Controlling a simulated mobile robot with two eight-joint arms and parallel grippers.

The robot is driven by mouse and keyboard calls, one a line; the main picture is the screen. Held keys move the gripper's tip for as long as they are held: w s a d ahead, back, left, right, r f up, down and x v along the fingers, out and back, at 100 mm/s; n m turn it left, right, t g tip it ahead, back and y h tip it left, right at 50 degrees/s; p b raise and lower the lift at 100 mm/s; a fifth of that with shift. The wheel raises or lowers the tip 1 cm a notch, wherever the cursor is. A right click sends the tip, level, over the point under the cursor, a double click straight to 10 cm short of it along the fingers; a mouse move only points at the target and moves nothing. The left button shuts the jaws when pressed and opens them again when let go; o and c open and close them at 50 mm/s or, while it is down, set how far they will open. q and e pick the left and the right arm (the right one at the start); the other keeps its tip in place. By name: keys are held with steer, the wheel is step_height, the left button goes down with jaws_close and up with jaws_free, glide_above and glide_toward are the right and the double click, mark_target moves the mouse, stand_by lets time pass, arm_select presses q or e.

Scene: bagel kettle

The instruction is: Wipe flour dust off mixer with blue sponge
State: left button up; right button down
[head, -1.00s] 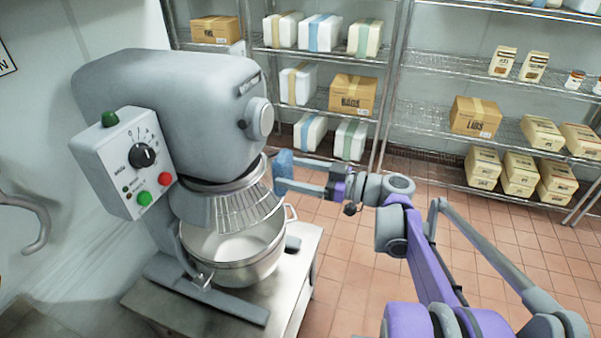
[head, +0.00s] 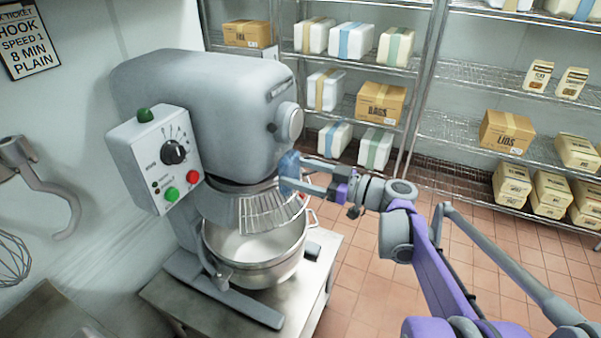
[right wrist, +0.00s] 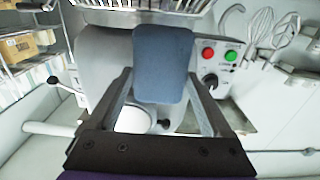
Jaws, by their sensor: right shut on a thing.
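The grey mixer (head: 200,105) stands on a steel table at the left of the head view. Its bowl (head: 255,252) and wire guard (head: 262,212) are below the head. My right gripper (head: 308,177) is shut on the blue sponge (head: 289,168), at the right side of the mixer head just below the round hub. In the right wrist view the blue sponge (right wrist: 163,62) sits between the two fingers. I cannot tell whether the sponge touches the mixer. No distinct flour patch can be made out. My left gripper is not in view.
Wire shelves (head: 470,125) with boxes and bags stand behind. A hook (head: 50,190) and a whisk (head: 12,262) hang on the left wall. A ticket sign (head: 30,45) hangs above them. The tiled floor (head: 375,300) at the right is open.

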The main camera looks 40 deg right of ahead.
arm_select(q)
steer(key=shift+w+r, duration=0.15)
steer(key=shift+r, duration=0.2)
arm_select(e)
steer(key=shift+x, duration=1.05)
stand_by(0.4)
steer(key=shift+d, duration=0.1)
